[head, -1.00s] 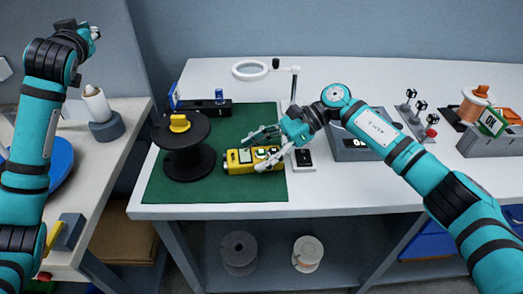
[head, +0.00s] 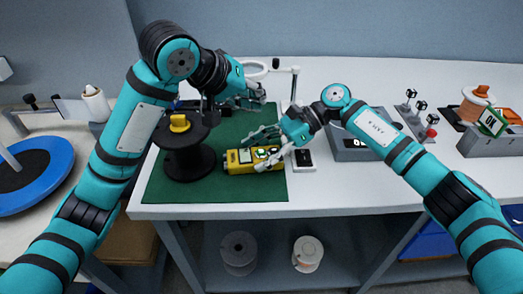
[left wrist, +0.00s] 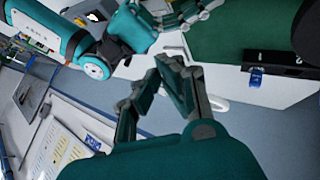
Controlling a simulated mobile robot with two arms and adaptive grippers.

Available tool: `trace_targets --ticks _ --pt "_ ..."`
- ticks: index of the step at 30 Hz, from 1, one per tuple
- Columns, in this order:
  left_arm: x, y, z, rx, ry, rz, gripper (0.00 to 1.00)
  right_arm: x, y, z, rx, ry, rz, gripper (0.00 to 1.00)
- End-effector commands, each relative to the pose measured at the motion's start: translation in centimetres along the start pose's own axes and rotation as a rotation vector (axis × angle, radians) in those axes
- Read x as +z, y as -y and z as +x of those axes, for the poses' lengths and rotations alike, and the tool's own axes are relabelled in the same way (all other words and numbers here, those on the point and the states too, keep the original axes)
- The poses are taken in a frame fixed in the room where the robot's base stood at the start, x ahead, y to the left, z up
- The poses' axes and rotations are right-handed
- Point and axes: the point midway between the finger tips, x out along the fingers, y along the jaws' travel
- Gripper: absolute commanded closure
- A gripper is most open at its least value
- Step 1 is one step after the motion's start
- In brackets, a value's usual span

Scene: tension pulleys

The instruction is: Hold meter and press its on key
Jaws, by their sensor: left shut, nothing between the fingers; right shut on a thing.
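The yellow meter (head: 234,166) lies on the green mat (head: 225,190) in the head view, left of centre. It has a small screen and a green spot on its face. My right gripper (head: 264,150) is shut on the meter, its fingers across the right part and hiding some of the face. Which key is the on key is too small to tell. My left gripper (head: 262,96) is shut and empty, above the back of the mat and apart from the meter. Its closed fingertips show in the left wrist view (left wrist: 168,62), where the meter is not seen.
A black spool with a yellow piece (head: 179,123) stands left of the meter. A small dark device on a white base (head: 304,158) lies close right. A grey box (head: 352,149) is farther right. A magnifier stand (head: 295,85) rises behind.

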Motion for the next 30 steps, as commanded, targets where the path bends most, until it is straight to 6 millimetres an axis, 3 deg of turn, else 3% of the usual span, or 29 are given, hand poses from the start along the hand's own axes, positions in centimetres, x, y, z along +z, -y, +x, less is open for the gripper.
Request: trace_targets --ticks 4,17,30 --pt "1.0 -0.7 0.1 0.006 0.032 0.005 1.00 -0.4 -0.1 0.1 0.003 -0.006 0.004 0.55" --pt "1.2 -0.5 0.4 0.006 0.033 0.004 1.00 -0.5 -0.1 0.1 0.003 -0.007 0.004 0.55" --pt "4.2 2.4 4.2 0.005 0.034 0.003 1.00 -0.5 -0.1 0.1 0.004 -0.007 0.004 0.55"
